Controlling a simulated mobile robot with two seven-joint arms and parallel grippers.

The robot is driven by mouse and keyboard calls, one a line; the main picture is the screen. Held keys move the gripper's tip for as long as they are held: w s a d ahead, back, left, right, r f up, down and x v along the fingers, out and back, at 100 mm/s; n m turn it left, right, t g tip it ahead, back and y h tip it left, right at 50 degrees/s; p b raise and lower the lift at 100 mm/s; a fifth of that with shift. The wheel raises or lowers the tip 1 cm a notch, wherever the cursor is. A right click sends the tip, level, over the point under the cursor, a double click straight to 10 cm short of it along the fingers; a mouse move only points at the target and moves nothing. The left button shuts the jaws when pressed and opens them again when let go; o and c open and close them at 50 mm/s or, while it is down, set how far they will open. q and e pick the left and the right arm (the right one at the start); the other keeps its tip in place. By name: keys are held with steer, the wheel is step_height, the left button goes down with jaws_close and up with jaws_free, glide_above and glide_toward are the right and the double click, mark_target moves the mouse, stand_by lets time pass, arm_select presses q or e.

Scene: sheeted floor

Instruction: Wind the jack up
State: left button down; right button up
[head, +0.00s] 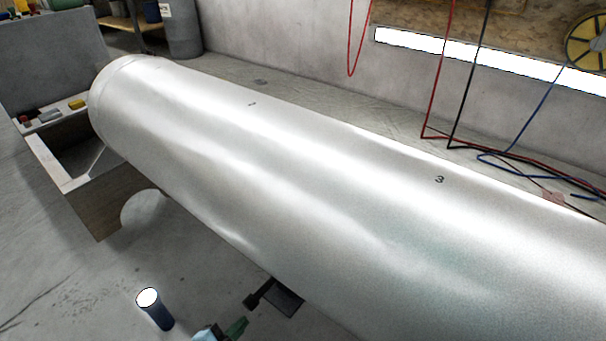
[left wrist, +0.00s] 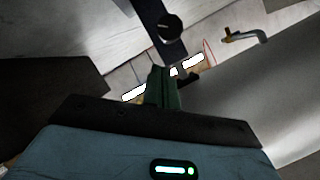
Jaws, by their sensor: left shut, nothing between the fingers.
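A large silvery cylinder (head: 340,190) fills the middle of the head view. A dark, jack-like part (head: 283,297) shows low beside its near edge, mostly hidden beneath it. My left gripper (head: 240,325) is just below that part at the bottom edge, its green fingers together and empty. In the left wrist view the shut fingers (left wrist: 160,72) point up toward a dark bar with a round black knob (left wrist: 170,27). A bent metal crank with a brass-coloured end (left wrist: 246,37) shows at the upper right, apart from the fingers. My right gripper is not in view.
A box-like support (head: 95,205) stands by the cylinder's far end. Red, black and blue cables (head: 490,155) hang and lie behind the cylinder. Floor is clear at lower left.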

arm_select(q)
steer(key=a+m, duration=0.1)
steer(key=m, duration=1)
steer(key=a+m+y+p, duration=0.1)
steer(key=a+m, duration=0.1)
steer(key=m, duration=0.9)
steer(key=a+f+m+p, duration=0.1)
steer(key=m, duration=0.9)
steer(key=shift+w+a+m+y, duration=0.1)
steer(key=shift+a+m+y, duration=0.1)
steer(key=shift+m+y, duration=0.15)
steer(key=shift+r, duration=0.1)
